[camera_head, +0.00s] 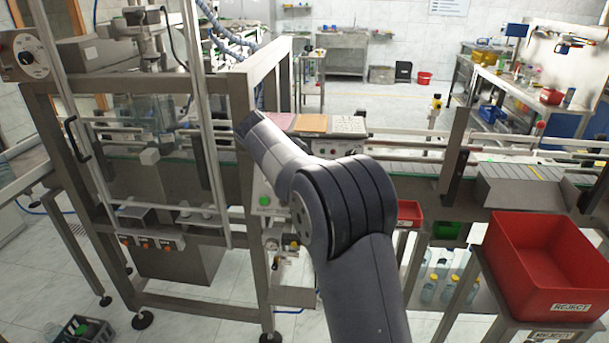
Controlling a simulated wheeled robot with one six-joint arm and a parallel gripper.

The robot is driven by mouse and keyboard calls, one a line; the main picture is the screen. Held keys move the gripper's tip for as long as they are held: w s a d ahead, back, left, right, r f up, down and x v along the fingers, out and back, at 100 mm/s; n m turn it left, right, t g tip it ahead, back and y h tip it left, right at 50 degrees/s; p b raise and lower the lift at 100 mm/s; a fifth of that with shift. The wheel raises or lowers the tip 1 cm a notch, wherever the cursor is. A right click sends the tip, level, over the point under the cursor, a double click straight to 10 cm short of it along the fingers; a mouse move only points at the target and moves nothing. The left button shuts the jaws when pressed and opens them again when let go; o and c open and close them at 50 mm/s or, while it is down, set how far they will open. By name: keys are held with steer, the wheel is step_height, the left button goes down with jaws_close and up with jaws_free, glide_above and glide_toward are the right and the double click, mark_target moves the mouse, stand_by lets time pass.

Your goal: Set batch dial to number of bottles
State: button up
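A round dial (33,58) with a white scale and dark knob is on a panel at the upper left. Its marks are too small to read, and I cannot tell whether it is the batch dial. A green button (264,201) sits on a panel on the middle post, with a small gauge (271,244) below it. Several bottles (429,289) stand on a low shelf under the conveyor, partly hidden by my arm and the frame. My arm reaches up from the bottom centre and bends left toward the middle post. My gripper does not show.
The machine's metal frame (240,110) and bars fill the left. A red REJECT bin (550,265) stands at the right, near the conveyor (510,165). A dark crate (82,330) is on the floor at the lower left. Open floor (420,95) lies behind.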

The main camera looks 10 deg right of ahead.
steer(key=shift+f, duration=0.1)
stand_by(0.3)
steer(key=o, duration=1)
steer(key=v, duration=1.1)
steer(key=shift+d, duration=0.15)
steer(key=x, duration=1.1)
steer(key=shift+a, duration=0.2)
